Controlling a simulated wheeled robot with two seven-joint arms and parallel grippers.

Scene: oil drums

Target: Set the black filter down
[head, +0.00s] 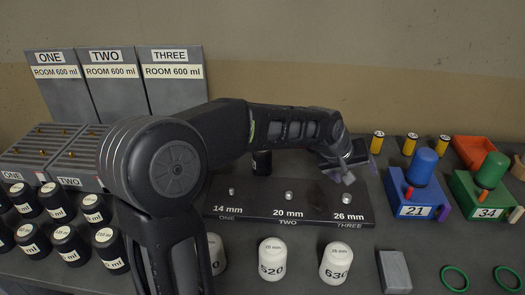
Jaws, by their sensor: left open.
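Several black filters (65,243) with white labels stand in rows at the left, partly cut by the picture edge. One more dark cylinder (262,164) stands below my left forearm, at the back edge of the black board (240,197); the arm hides its top, and I cannot read a label on it. The board has three silver studs, marked 14 mm ONE, 20 mm TWO and 26 mm THREE. My left gripper (350,171) is open, with nothing visible between its fingers, above and behind the 26 mm stud (346,200). My right gripper is out of view.
White filters (272,260) stand in front of the board. A grey block (395,271) and green rings (455,278) lie at the front right. Blue and green stands (416,200) and yellow-black cylinders (410,145) are right. Panels marked ONE, TWO, THREE (171,92) stand back left.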

